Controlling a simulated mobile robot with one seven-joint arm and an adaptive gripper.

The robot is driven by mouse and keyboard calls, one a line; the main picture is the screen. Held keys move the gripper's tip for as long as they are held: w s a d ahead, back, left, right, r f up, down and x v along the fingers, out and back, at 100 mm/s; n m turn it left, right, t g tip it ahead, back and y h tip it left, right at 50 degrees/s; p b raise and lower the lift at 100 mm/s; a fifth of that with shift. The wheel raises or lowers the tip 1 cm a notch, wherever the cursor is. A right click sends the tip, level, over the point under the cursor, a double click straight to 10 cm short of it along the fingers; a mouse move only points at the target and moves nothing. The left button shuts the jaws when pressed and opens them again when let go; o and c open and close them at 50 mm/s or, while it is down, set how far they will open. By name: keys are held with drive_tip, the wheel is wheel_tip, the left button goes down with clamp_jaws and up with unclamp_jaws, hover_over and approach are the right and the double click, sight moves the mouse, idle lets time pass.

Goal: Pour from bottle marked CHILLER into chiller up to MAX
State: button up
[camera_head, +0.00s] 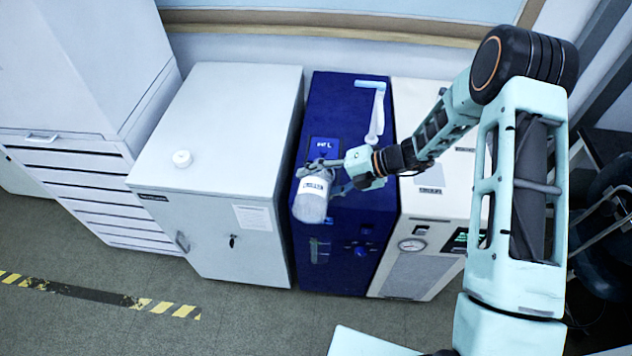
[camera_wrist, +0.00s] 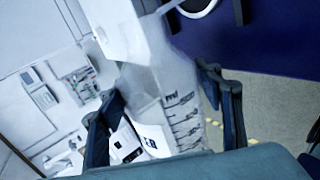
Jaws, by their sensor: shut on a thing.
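My gripper (camera_head: 333,178) is shut on a translucent greyish bottle (camera_head: 311,203) with a white label, held above the front part of the blue unit. The label's writing is too small to read. The bottle looks tilted; I see no stream of liquid. In the wrist view the bottle (camera_wrist: 180,105), with dark graduation marks, lies between the two fingers (camera_wrist: 165,122). The blue unit (camera_head: 345,115), seemingly the chiller, has a blue label on top, marked upside down, and a narrow level window (camera_head: 319,250) on its front. Its level and MAX mark are unreadable; any filling opening is hidden.
A white unit with a dial (camera_head: 411,245) and green display stands at right.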

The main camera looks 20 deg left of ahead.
sight(316, 175)
drive_tip(key=shift+s+r+n+t+b, duration=0.25)
drive_tip(key=shift+n+t+b, duration=0.45)
drive_tip(key=shift+b, duration=0.5)
drive_tip(key=r+b, duration=0.1)
drive_tip(key=r+n+t+b, duration=0.1)
drive_tip(key=b, duration=0.1)
drive_tip(key=shift+s+d+t+y, duration=0.1)
drive_tip(key=shift+s+t+y, duration=0.05)
drive_tip(key=shift+t+y, duration=0.2)
drive_tip(key=shift+r+n+t+b, duration=0.35)
drive_tip(key=shift+r+n+b, duration=0.05)
drive_tip(key=shift+r+b, duration=0.45)
drive_tip(key=shift+y+b, duration=0.25)
drive_tip(key=shift+b, duration=0.15)
